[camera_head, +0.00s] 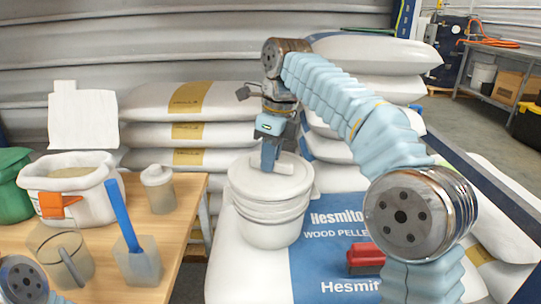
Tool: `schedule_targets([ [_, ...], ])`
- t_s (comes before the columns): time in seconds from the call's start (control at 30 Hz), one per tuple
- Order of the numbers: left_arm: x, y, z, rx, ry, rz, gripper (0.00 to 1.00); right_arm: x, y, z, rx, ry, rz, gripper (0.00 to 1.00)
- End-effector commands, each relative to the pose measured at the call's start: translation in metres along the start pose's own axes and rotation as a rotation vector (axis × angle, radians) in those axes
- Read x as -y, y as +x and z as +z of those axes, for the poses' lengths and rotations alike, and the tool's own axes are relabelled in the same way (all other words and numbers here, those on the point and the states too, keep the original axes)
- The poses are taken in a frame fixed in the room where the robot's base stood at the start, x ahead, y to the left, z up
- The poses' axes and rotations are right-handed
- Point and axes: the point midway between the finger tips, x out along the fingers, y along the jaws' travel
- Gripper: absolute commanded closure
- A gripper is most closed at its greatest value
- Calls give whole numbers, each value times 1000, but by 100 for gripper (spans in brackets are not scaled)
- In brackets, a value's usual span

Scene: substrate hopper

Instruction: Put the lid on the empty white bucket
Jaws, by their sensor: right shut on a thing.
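The white bucket (268,232) stands upright on a stack of pellet bags in the middle of the view. The round white lid (248,182) is level over the bucket's mouth and appears to rest on its rim; I cannot tell whether it is fully seated. My right gripper (271,160) comes down from above and is shut on the lid at its raised middle part. The fingers hide some of that part. The inside of the bucket is hidden under the lid. My left gripper is not in view; only a piece of my left arm shows at the bottom left corner.
A wooden table (188,215) at the left holds a white tub (95,200), a blue-handled scoop (138,262), a clear jug (62,258) and a small lidded jar (157,190). A red-handled tool (365,256) lies on the printed bag (325,275) right of the bucket. Stacked sacks (180,132) stand behind.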

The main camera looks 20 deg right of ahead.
Motion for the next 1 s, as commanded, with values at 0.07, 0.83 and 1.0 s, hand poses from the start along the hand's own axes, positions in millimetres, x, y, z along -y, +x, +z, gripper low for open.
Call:
schedule_targets([
  [0.07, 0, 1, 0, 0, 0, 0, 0, 0, 2, 0, 0, 0, 1, 100],
  [0.83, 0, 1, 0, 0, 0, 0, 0, 0, 3, 0, 1, 0, 0, 54],
  [1.0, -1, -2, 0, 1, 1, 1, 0, 0, -3, 0, 1, 0, -1, 54],
])
